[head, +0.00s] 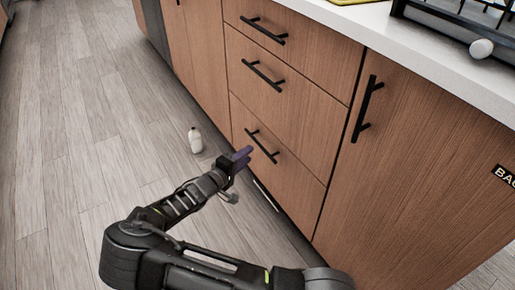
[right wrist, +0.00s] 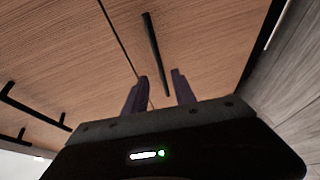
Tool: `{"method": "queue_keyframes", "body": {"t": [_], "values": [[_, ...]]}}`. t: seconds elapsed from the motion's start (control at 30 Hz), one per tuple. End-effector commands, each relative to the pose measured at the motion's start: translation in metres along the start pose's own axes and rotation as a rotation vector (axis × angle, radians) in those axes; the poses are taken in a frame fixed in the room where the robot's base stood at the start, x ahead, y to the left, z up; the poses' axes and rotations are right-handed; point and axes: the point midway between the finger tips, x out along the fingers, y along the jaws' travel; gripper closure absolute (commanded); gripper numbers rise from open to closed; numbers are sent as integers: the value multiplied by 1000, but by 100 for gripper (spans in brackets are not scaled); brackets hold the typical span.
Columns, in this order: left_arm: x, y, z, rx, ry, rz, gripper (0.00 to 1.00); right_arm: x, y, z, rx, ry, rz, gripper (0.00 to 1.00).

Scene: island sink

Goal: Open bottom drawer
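The bottom drawer (head: 283,168) is the lowest of three stacked wooden drawers and looks shut. Its black bar handle (head: 264,147) slants across its front. My right gripper (head: 245,154) is close to this handle, at its lower left in the head view. In the right wrist view, the purple fingers (right wrist: 160,92) are spread apart with nothing between them. The handle bar (right wrist: 156,55) lies just ahead, roughly in line with the gap. I cannot tell if a finger touches it. My left gripper is not in view.
A white bottle (head: 195,139) stands on the wooden floor beside the cabinet. The middle drawer (head: 300,100) and top drawer (head: 315,45) above look shut. A tall cabinet door (head: 410,170) is to the right. A white countertop (head: 400,43) overhangs. Floor at left is clear.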

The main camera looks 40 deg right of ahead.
Motion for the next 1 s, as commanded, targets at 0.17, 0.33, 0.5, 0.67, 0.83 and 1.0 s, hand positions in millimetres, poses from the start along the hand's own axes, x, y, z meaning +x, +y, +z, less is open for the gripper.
{"method": "queue_keyframes", "body": {"t": [0.17,0.33,0.5,0.67,0.83,1.0], "values": [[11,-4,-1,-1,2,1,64,25,-4,2,0,-3,0,68],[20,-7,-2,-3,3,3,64,52,-4,2,0,-3,-1,68],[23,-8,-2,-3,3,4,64,68,-2,1,0,-1,-1,68],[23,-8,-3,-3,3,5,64,71,-1,1,0,-1,-1,68],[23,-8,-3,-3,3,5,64,70,0,1,0,-1,-1,70],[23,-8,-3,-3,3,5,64,70,-1,1,0,-1,-1,83]]}}
